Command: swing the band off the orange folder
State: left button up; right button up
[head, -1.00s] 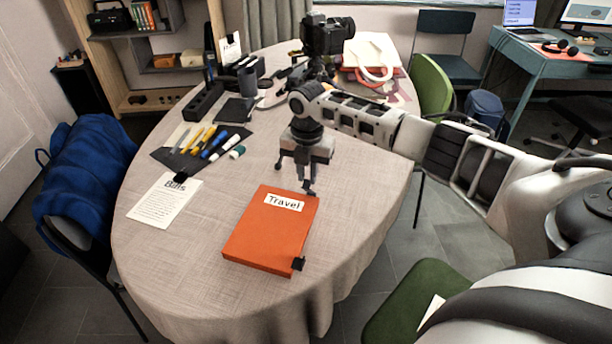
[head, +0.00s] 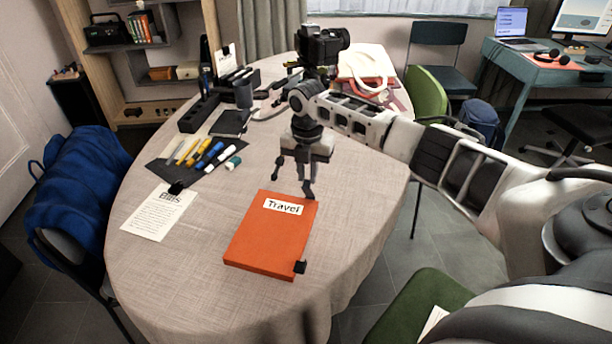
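The orange folder (head: 262,243) with a "Travel" label lies flat near the front edge of the round table. A small black piece (head: 300,267) sits at its lower right corner. I cannot make out a band across the cover, nor tell whether this piece is part of it. My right gripper (head: 306,190) points down at the folder's far right corner, with its fingers apart. Whether a fingertip touches the folder or a band is too small to tell. My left gripper is not in view.
A sheet headed "Bills" (head: 158,215) and a dark mat with several markers (head: 210,156) lie to the left. A camera on a tripod (head: 322,46), a dark organiser (head: 199,114) and a white bag (head: 366,66) stand farther back. The cloth (head: 190,270) left of the folder is bare.

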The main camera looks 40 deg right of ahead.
jog(key=shift+w+d+r+b, duration=0.2)
jog(key=shift+w+d+b, duration=0.25)
jog(key=shift+d, duration=0.15)
jog(key=shift+w+d, duration=0.1)
jog(key=shift+w+d+r+b, duration=0.1)
jog(key=shift+w+d+b, duration=0.2)
jog(key=shift+d+b, duration=0.2)
jog(key=shift+w+d+r+b, duration=0.15)
jog(key=shift+w+d+b, duration=0.75)
jog(key=shift+b, duration=0.5)
jog(key=shift+w+d+b, duration=0.35)
jog(key=shift+d+b, duration=0.2)
jog(key=shift+b, duration=0.6)
jog(key=shift+w+d+b, duration=0.3)
jog(key=shift+d+b, duration=0.25)
jog(key=shift+b, duration=0.6)
jog(key=shift+d+b, duration=0.2)
jog(key=shift+b, duration=0.2)
jog(key=shift+r, duration=0.1)
